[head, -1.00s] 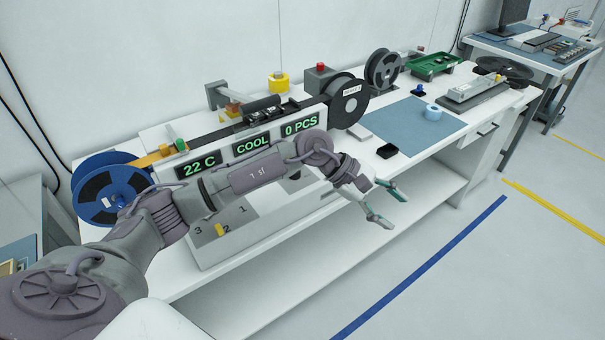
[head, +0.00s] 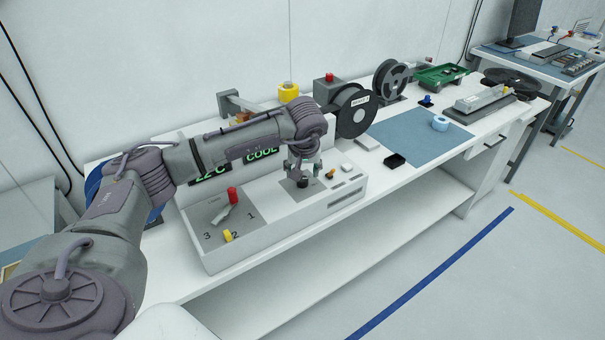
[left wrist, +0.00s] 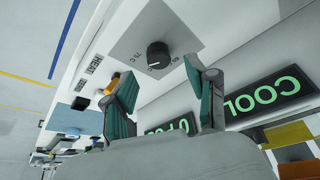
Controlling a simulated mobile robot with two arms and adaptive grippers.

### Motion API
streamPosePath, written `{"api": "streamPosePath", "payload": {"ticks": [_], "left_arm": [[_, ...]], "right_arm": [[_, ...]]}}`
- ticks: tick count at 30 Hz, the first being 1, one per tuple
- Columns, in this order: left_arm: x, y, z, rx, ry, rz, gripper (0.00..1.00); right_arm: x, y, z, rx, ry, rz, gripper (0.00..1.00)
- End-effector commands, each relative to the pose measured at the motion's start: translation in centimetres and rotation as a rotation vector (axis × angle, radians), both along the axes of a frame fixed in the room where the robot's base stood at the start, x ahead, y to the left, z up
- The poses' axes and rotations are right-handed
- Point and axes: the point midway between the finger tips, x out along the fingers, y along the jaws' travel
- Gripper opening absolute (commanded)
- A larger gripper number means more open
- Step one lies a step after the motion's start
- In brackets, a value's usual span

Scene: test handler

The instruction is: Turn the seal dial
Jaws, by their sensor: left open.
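The seal dial is a small black round knob (head: 303,183) on a grey plate on the white machine's front deck. In the left wrist view the dial (left wrist: 158,55) shows a white pointer mark and temperature markings around it, one reading 75 C. My left gripper (head: 303,170) is above the dial, pointing down. In the left wrist view its teal fingers (left wrist: 161,75) are open and empty, with the dial beyond and between the tips, seemingly apart from them. My right gripper is not in view.
A small orange switch (left wrist: 112,84) lies near the HEAT label. The COOL display (left wrist: 265,95) is behind the gripper.

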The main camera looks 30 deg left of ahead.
Motion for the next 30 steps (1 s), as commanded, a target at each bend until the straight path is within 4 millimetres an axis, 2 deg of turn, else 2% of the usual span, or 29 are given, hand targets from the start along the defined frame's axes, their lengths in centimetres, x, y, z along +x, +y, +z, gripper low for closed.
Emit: {"api": "streamPosePath", "payload": {"ticks": [3,9,20,30], "left_arm": [[0.5,0.5,-1.8,0.0,0.004,0.001,0.57],[1.2,0.9,-3.7,-0.002,0.0,0.001,0.57],[1.4,1.0,-4.1,-0.001,-0.001,-0.001,0.56],[1.4,1.0,-4.1,-0.002,-0.001,0.0,0.0]], "right_arm": [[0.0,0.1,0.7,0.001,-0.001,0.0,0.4],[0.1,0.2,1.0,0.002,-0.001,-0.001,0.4],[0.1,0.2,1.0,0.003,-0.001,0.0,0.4],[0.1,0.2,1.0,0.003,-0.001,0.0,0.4]]}}
